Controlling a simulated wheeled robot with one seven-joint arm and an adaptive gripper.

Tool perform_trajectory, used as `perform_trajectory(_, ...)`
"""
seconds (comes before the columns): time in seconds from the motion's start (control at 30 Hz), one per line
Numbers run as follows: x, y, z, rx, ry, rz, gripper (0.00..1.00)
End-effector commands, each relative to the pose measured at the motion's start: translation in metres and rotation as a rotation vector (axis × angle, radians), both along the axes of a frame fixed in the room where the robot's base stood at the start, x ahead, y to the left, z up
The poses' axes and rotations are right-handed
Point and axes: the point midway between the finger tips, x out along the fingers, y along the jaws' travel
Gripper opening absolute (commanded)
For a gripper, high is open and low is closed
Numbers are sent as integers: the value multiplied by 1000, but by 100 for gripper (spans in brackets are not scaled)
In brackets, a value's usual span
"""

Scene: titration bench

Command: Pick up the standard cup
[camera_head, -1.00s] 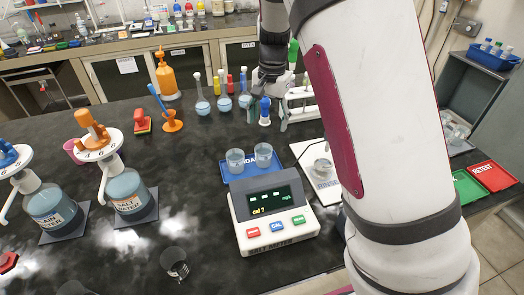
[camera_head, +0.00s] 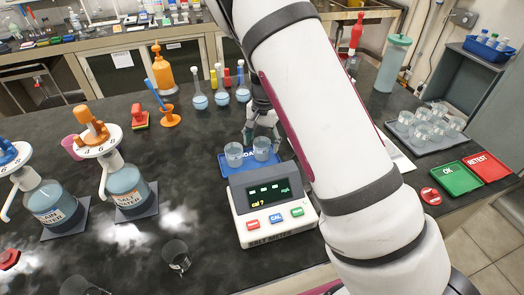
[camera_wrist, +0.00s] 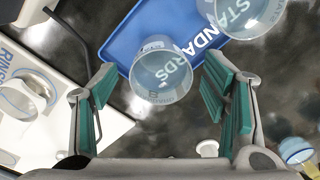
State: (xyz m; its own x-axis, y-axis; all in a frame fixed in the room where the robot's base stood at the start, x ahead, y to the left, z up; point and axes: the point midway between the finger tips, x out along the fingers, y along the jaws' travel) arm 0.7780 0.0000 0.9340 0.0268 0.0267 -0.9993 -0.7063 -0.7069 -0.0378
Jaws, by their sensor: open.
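Two clear cups of pale liquid stand on a blue tray marked STANDARDS (camera_head: 228,172): a left standard cup (camera_head: 234,154) and a right standard cup (camera_head: 262,149). My gripper (camera_head: 262,128) is just behind the right cup, pointing down. In the wrist view my gripper (camera_wrist: 158,84) is open and empty, its green-padded fingers spread to either side of one standard cup (camera_wrist: 161,74), which lies ahead between them. The other cup (camera_wrist: 245,14) shows at the top right on the tray (camera_wrist: 122,42). I cannot tell whether the fingers touch the cup.
A meter (camera_head: 273,210) stands directly in front of the tray. A white RINSE mat (camera_wrist: 85,118) with cups lies beside it in the wrist view. Blue-liquid flasks (camera_head: 222,96) stand behind. An empty beaker (camera_head: 176,256) stands front left; a tray of cups (camera_head: 436,128) is right.

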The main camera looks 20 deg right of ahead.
Motion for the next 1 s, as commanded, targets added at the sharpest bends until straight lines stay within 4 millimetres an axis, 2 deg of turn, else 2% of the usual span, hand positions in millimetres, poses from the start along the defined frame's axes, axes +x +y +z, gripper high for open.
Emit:
perform_trajectory(0.1,0,1,-16,-1,2,-1,68)
perform_trajectory(0.2,1,1,-24,1,1,-1,68)
perform_trajectory(0.47,1,2,-26,1,-1,-1,68)
perform_trajectory(0.7,1,2,-26,1,-1,-1,16)
perform_trajectory(0.73,1,2,-26,1,-1,-1,13)
perform_trajectory(1.0,1,2,-24,1,-1,0,13)
